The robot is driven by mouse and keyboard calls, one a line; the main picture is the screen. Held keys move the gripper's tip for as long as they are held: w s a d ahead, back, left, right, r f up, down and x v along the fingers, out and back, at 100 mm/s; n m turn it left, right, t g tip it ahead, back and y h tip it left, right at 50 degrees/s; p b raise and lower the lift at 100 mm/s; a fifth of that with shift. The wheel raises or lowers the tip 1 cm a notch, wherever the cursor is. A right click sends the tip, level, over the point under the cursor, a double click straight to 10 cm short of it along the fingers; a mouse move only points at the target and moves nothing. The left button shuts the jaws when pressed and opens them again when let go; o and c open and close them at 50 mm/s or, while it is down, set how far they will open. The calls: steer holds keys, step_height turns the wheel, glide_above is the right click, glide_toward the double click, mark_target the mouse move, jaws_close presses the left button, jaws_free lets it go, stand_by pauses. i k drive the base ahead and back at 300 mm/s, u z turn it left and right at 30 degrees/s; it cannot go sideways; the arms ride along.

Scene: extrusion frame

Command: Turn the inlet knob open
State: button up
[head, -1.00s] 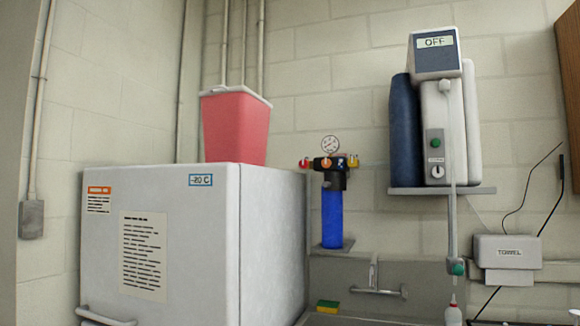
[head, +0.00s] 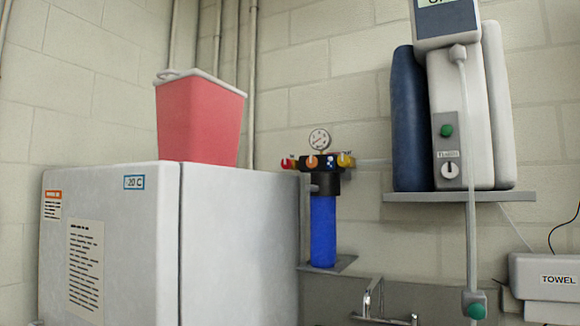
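A blue filter housing (head: 323,230) with a black head stands upright against the back wall, right of the white freezer. A round pressure gauge (head: 319,139) sits on top of it. Coloured knobs sit along the head: a red one (head: 288,163) at the left, an orange one (head: 312,161) at the front and a yellow one (head: 345,160) at the right. No inlet label is readable, so I cannot tell which is the inlet knob. A dispenser unit (head: 455,120) on a shelf has a green button and a small white dial. My gripper is not in view.
The white freezer (head: 240,240) fills the lower left, with a red bin (head: 200,120) on top. The wall shelf (head: 420,197) juts out at right. A faucet (head: 368,305) and a towel box (head: 545,278) are lower right.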

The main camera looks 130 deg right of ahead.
mark_target(286, 164)
steer(key=z, duration=0.1)
steer(key=k, duration=0.65)
steer(key=z, duration=0.8)
steer(key=k, duration=0.4)
steer(key=z, duration=0.35)
steer(key=i, duration=0.55)
steer(key=z, duration=0.2)
steer(key=k, duration=0.55)
steer(key=u, duration=0.2)
steer(key=i, duration=0.2)
steer(key=z, duration=0.05)
